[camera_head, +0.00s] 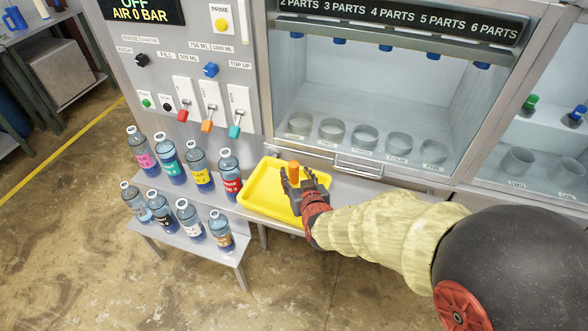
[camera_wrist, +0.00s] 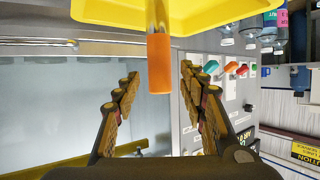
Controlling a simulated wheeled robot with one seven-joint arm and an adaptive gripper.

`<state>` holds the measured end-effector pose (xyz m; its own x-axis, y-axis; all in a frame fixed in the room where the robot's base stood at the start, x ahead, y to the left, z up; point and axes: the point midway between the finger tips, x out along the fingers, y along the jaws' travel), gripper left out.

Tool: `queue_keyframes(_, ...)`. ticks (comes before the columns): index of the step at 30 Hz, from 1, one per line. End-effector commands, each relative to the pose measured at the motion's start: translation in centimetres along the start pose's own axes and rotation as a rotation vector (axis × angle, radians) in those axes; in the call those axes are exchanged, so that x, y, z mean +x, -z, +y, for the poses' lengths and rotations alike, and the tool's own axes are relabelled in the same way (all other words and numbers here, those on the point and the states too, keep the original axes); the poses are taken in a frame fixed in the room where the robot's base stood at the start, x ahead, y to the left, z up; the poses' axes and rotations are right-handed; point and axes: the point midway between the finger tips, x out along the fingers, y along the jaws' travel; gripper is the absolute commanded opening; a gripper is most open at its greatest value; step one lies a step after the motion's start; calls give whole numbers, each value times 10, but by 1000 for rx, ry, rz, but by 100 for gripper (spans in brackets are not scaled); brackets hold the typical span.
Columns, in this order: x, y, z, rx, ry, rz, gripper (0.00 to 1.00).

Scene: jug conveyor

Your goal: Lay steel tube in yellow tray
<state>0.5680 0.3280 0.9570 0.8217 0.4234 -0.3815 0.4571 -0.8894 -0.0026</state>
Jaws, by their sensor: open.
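A yellow tray (camera_head: 258,187) sits on the ledge below the cabinet window; part of it shows at the top of the wrist view (camera_wrist: 215,14). An upright orange cylinder (camera_head: 293,168) with a greyish band stands at the tray, and it also shows in the wrist view (camera_wrist: 158,60). It is the only tube-like thing at the tray; I cannot tell whether it is the steel tube. My gripper (camera_head: 297,178) is open over the tray, its fingers on either side of the cylinder, with gaps visible in the wrist view. The cylinder's base is hidden in the head view.
Several labelled bottles (camera_head: 200,170) stand on stepped shelves left of the tray. A panel with coloured levers (camera_head: 210,108) rises behind them. The cabinet (camera_head: 360,85) with round cups and a handle (camera_head: 357,166) is behind the tray. Floor is clear in front.

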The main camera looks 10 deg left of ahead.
Motion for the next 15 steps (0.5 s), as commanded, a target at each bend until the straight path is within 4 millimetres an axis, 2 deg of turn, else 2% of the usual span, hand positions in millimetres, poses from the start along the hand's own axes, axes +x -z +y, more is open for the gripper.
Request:
queue_keyframes(1,-13,3,0,0,1,1,42)
queue_keyframes(6,-46,3,-1,0,1,0,42)
queue_keyframes(12,-74,2,0,0,1,0,42)
queue_keyframes(15,-80,1,0,0,0,0,42)
